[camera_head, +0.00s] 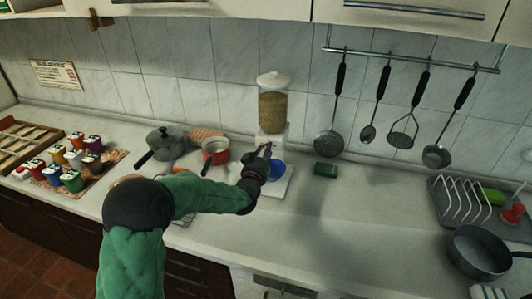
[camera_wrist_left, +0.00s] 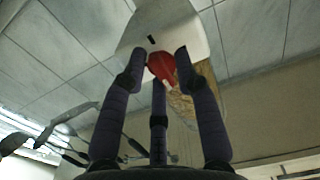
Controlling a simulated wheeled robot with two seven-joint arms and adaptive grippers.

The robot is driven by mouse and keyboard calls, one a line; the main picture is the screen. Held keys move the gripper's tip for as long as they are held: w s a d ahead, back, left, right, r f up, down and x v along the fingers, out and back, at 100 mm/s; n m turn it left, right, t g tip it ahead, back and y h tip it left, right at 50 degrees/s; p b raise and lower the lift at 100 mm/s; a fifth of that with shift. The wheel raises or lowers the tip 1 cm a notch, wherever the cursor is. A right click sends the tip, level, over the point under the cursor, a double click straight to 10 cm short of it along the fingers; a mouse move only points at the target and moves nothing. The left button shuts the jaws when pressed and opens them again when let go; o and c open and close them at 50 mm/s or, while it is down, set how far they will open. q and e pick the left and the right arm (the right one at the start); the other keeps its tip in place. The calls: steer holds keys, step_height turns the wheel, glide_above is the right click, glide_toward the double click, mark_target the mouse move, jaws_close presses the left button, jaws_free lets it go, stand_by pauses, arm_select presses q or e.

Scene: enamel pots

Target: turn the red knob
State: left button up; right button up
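A dispenser (camera_head: 272,108) with a clear container of grain and a white lid stands against the tiled wall. Its red knob (camera_wrist_left: 162,66) is on the white front in the left wrist view; in the head view my gripper mostly hides it. My left gripper (camera_head: 258,163) is in front of the dispenser's lower part. In the left wrist view its fingers (camera_wrist_left: 159,62) are spread, with the knob between the tips; I cannot tell whether they touch it. A blue bowl (camera_head: 277,171) sits below the dispenser, partly behind the gripper. My right gripper is not in view.
A red pot (camera_head: 215,152) and a grey lidded pot (camera_head: 165,143) stand left of the dispenser. A green object (camera_head: 326,169) lies to its right. Utensils hang from a rail (camera_head: 410,60). A dish rack (camera_head: 465,205) and a dark pan (camera_head: 480,252) are far right. The middle-right counter is clear.

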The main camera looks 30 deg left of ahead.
arm_select(q)
jaws_close()
steer(key=shift+d, duration=0.1)
steer(key=shift+f+m, duration=0.1)
steer(key=shift+m, duration=0.2)
